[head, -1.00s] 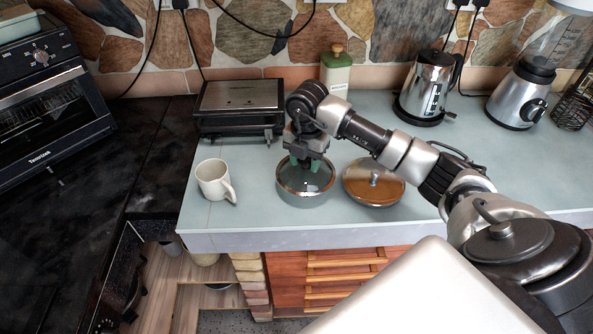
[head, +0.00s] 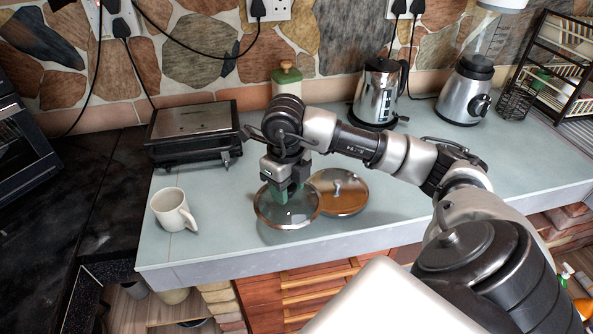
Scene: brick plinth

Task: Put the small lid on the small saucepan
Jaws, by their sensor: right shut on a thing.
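My right gripper (head: 290,192) points down and is shut on the small lid (head: 287,212), a round clear glass lid with a dark metal rim. The lid appears to hang above the counter near its front edge; its knob is hidden by the fingers. The lid's right edge meets or slightly overlaps the vessel's left edge in this view. I cannot tell surely whether this vessel is the small saucepan. My left gripper is not in view.
A white mug (head: 172,210) stands left on the pale counter (head: 225,225). The counter right of the vessel is clear.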

